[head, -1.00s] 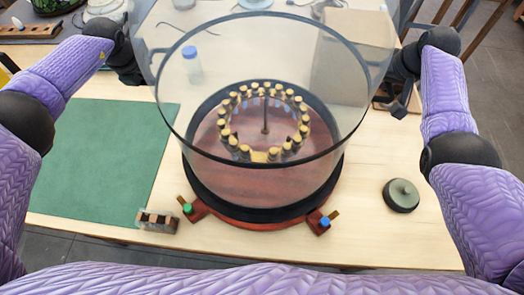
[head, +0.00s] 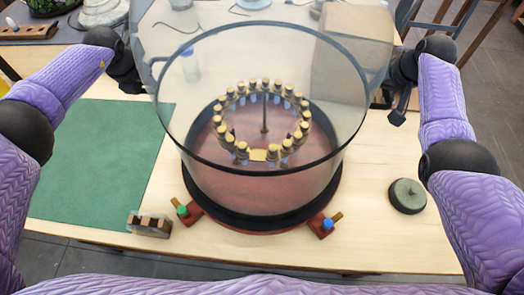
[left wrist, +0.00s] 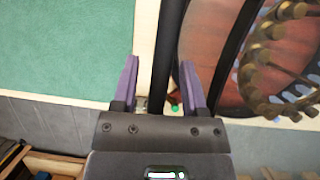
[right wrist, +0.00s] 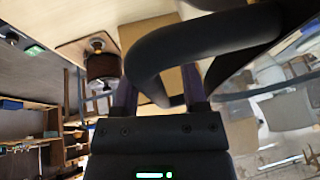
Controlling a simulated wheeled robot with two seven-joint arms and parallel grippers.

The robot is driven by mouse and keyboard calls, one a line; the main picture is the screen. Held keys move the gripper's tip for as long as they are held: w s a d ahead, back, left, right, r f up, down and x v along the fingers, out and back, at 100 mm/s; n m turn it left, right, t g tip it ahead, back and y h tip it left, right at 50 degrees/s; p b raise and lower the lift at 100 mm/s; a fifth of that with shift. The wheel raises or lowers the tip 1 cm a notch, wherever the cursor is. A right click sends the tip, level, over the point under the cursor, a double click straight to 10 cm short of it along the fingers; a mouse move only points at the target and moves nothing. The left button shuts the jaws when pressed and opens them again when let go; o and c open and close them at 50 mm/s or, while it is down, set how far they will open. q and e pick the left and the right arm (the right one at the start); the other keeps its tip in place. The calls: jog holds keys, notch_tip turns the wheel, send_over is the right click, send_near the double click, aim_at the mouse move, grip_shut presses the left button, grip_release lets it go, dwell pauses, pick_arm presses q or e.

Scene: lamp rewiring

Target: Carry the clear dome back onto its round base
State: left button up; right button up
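The clear dome (head: 187,130) is a wide see-through cylinder with a black rim, held in the air above its base. Its rim looks wider than the base's. The round base (head: 262,222) is reddish wood with a black ring and stands on the table; green and blue knobs mark its front feet. A ring of brass pieces (head: 258,155) shows through the dome around a thin post. My left gripper (head: 128,78) has a black handle bar (left wrist: 163,50) between its fingers. My right gripper (head: 402,92) has a black looped handle (right wrist: 200,40) between its fingers. Fingertip contact is partly hidden.
A green mat (head: 95,160) lies on the left. A small dark block (head: 150,224) sits left of the base's front. A round dark puck (head: 407,196) lies on the right. A cardboard box (head: 350,50) stands behind the dome. The table right of the base is otherwise clear.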

jog(key=shift+d+r, duration=0.1)
pick_arm(q)
jog(key=v, duration=1.2)
pick_arm(e)
jog(key=v, duration=1.1)
jog(key=shift+s+r, duration=0.25)
jog(key=shift+r, duration=0.1)
pick_arm(q)
jog(key=shift+w, duration=0.1)
